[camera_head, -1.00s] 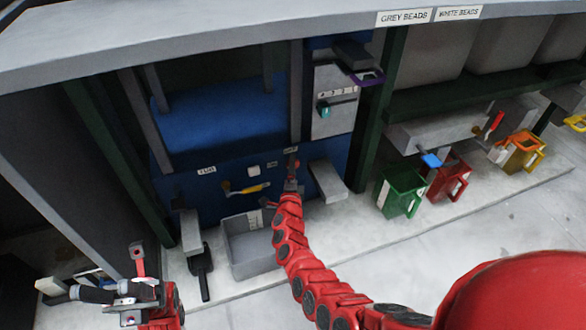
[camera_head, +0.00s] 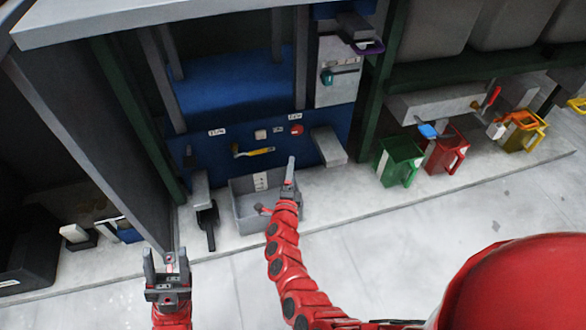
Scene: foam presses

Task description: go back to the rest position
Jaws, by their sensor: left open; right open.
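My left gripper (camera_head: 167,265) is at the lower left of the head view, in front of the end of a grey partition wall. Its two fingers point up and stand apart, with nothing between them. My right gripper (camera_head: 289,180) is at the end of the red arm, over the right side of a grey bin (camera_head: 243,211). It looks narrow from this side and no held thing shows in it. The blue press panel (camera_head: 318,148) is behind it, with a red button (camera_head: 297,129) and a yellow-handled lever (camera_head: 257,152).
A black scoop-like tool (camera_head: 207,222) hangs left of the bin. A black crate (camera_head: 28,252) is at far left. The grey floor in front is clear.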

